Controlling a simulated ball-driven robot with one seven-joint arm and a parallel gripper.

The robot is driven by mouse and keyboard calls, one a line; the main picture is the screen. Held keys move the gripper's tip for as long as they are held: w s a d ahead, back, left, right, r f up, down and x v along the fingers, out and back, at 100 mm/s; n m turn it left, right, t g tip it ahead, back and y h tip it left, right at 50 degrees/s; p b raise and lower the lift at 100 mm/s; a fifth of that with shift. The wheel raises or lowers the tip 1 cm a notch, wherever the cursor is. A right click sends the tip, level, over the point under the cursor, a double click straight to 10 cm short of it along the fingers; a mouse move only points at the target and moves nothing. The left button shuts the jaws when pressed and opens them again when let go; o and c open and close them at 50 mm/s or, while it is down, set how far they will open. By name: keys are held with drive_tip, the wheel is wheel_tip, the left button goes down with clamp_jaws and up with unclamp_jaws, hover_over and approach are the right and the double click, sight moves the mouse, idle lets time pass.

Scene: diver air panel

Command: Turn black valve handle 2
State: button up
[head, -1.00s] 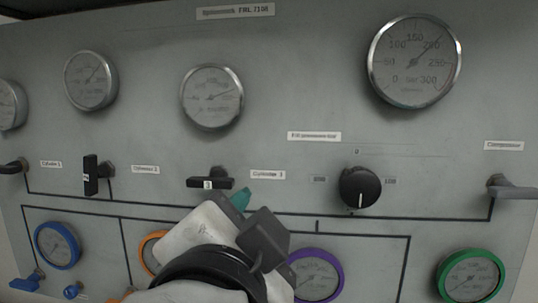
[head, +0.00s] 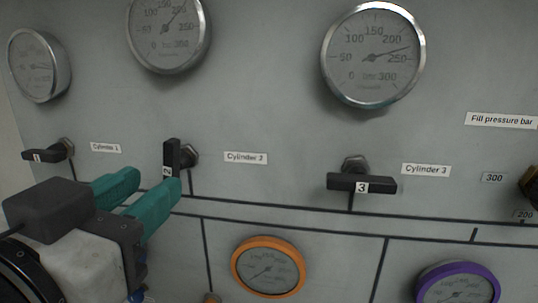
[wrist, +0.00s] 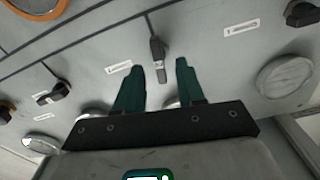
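Black valve handle 2 (head: 172,160) stands upright on its grey stem, left of the "Cylinder 2" label (head: 246,158) in the head view. My gripper (head: 157,183), with two green fingers, is open and empty in front of the panel, at the lower left of the handle. In the wrist view, which sees the panel roughly upside down, handle 2 (wrist: 158,50) appears in the gap between the two spread fingertips of my gripper (wrist: 158,65). I cannot tell how far the tips are from the handle; no contact is visible.
Handle 1 (head: 48,155) lies roughly horizontal to the left, and handle 3 (head: 362,183) lies horizontal to the right. Round gauges, one of them at the top right (head: 373,55), stick out above the handles. An orange-ringed gauge (head: 268,267) and a purple-ringed gauge (head: 458,285) sit below.

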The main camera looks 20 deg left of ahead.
sight(167, 174)
drive_tip(key=shift+p+x, duration=0.5)
drive_tip(key=shift+x, duration=2.25)
drive_tip(key=shift+c, duration=0.2)
clamp_jaws()
